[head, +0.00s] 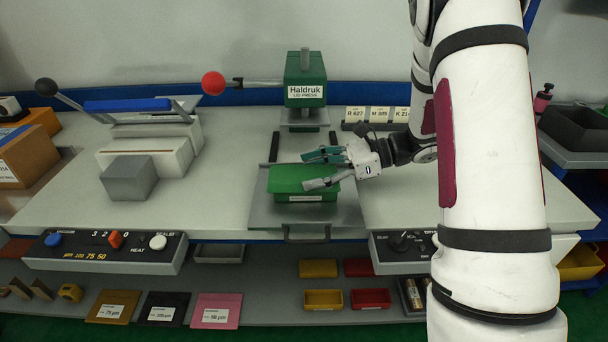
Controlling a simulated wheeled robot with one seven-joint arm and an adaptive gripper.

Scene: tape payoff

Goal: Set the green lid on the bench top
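A green box with the green lid (289,175) on top stands on the grey plate of the press, on the bench top (225,190). A white label shows on its front. My gripper (313,170) comes in from the right, above the right part of the lid. Its two fingers are spread, one over the far edge and one over the near part of the lid. I cannot tell whether they touch it. My gripper covers part of the lid's right side.
The green Haldruk press (305,78) stands behind the lid. The sealer (160,140) with a grey block (129,178) is at left, and a red-knobbed lever (213,83) juts out left of the press. Bare bench top lies between sealer and plate.

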